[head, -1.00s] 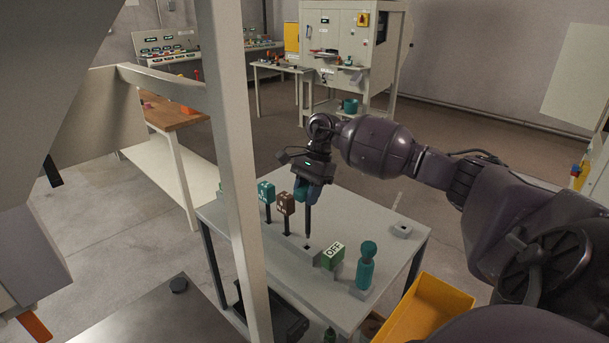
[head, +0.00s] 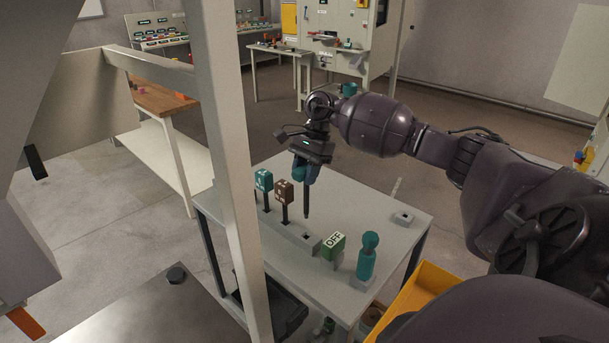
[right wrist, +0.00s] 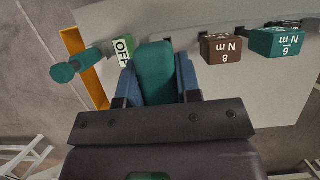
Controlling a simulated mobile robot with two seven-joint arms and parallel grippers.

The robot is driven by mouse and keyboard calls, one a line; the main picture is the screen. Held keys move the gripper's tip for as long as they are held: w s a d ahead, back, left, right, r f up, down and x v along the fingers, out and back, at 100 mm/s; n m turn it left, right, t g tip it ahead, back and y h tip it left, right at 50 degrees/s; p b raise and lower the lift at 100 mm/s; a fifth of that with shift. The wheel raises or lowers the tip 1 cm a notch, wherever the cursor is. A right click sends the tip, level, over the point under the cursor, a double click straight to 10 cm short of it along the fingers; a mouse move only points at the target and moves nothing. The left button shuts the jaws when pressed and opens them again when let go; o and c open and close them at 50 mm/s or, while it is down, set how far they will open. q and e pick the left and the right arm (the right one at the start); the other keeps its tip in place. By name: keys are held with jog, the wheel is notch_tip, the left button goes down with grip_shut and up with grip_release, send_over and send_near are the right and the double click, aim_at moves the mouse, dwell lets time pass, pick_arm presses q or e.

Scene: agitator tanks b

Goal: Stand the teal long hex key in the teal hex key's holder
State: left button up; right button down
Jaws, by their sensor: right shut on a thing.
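My right gripper (head: 305,172) is shut on the teal handle of a long key with a dark shaft (head: 307,200). The key hangs nearly upright, its tip above the grey rail and apart from it. In the right wrist view the teal handle (right wrist: 155,75) sits between the blue fingers. Below the tip, the grey rail (head: 296,233) has an empty dark square hole. A small grey block (head: 402,217) with a dark hole stands at the table's right; I cannot tell by look which is the teal key's holder. My left gripper is not in view.
A teal 6 N m key (head: 264,181) and a brown 8 N m key (head: 285,192) stand in the rail. A green OFF block (head: 334,246) and a teal-topped upright piece (head: 367,258) stand nearer. A frame post (head: 229,160) crosses the left; a yellow bin (head: 425,297) is at right.

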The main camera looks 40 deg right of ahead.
aim_at(305, 191)
jog(key=shift+f+b, duration=1.45)
jog(key=shift+f, duration=1.45)
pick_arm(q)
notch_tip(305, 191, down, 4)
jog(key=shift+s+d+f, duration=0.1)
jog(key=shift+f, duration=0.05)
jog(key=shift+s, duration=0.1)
pick_arm(e)
jog(key=shift+b, duration=0.45)
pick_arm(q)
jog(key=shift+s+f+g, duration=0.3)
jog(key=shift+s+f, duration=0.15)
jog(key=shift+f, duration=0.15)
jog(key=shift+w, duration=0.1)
